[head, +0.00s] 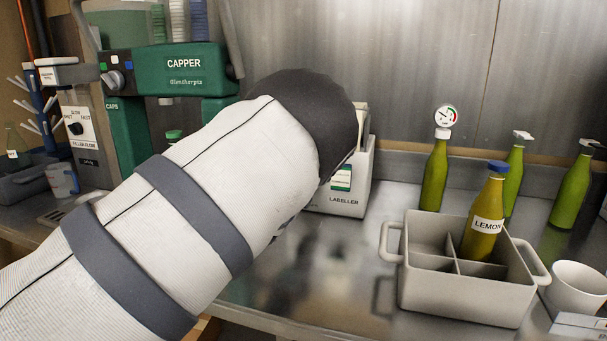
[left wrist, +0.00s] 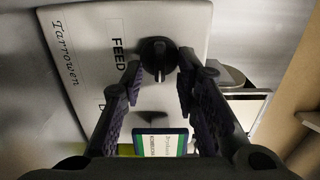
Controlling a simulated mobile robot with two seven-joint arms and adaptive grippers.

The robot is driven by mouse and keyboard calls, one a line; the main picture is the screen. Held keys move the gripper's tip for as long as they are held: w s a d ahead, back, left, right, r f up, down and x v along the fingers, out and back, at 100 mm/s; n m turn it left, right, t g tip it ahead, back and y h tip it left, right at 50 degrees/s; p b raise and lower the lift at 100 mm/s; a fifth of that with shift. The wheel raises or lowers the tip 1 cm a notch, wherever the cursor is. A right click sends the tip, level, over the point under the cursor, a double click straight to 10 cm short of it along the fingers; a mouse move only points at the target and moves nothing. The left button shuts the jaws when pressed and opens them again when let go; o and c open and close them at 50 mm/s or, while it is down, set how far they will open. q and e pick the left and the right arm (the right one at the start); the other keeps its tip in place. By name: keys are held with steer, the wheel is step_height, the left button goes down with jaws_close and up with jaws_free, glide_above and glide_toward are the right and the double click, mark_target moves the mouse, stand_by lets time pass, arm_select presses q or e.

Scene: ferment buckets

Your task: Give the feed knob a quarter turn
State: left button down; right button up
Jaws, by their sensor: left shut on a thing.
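The feed knob (left wrist: 157,56) is a dark round knob on the light panel beside the word FEED, seen in the left wrist view. My left gripper (left wrist: 158,76) has one finger on each side of the knob and is shut on it; the exact contact is dark and hard to see. The panel belongs to the labeller (head: 345,200), which stands by the back wall in the head view, partly covered by my left arm. The arm hides the knob and gripper there. My right gripper is not in view.
A green capper (head: 180,70) stands at the left. A grey divided crate (head: 465,293) holding a lemon bottle (head: 484,225) stands at the right. Green bottles (head: 434,180) stand behind it, and a white bowl (head: 578,288) beside it. The counter left of the crate is clear.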

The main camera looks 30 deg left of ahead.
arm_select(q)
steer(key=shift+a+r, duration=0.1)
steer(key=c, duration=1.3)
jaws_free()
steer(key=shift+c, duration=0.2)
steer(key=v, duration=0.7)
steer(key=shift+s, duration=0.25)
